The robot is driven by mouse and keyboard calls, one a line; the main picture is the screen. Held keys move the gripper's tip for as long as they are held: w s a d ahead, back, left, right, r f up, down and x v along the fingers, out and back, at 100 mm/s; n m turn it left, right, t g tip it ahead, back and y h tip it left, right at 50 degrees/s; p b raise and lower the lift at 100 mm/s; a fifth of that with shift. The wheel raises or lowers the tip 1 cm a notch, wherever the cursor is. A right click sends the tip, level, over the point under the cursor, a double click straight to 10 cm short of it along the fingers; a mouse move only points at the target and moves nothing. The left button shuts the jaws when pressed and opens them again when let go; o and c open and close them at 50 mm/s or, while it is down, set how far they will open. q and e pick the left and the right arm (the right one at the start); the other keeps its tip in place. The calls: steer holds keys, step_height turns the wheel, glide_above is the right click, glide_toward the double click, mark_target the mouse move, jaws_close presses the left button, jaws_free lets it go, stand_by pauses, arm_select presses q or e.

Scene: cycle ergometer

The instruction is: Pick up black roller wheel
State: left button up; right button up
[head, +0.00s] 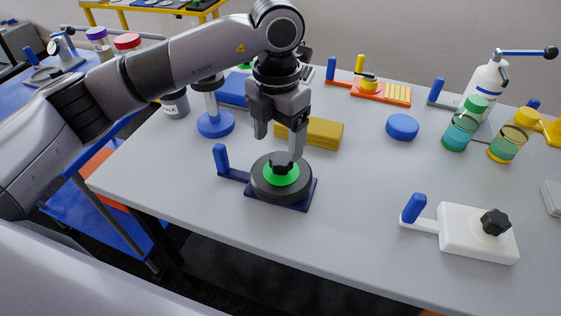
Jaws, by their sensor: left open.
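The black roller wheel (264,186) appears to be the thick black disc with a green centre and a black knob on top. It lies flat on a dark blue base (302,200) with an upright blue handle, near the table's front left. My left gripper (279,143) is open and points down just above the wheel, with its fingers apart. One fingertip shows close to the knob; I cannot tell whether it touches. Nothing is held between the fingers. My right gripper is not in view.
A yellow-brown block (325,132) lies just behind the wheel, and a blue stand (215,124) is behind left. A white device with a black knob (478,238) stands front right. A blue disc (402,127) and bottles (463,128) are farther back. The table between them is clear.

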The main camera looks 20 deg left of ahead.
mark_target(279, 160)
arm_select(q)
steer(key=shift+s+f, duration=0.1)
steer(key=shift+f, duration=0.65)
steer(key=shift+d+f+p, duration=0.1)
steer(key=shift+f+p, duration=0.45)
steer(key=shift+f, duration=2.15)
steer(key=shift+w, duration=0.2)
jaws_close()
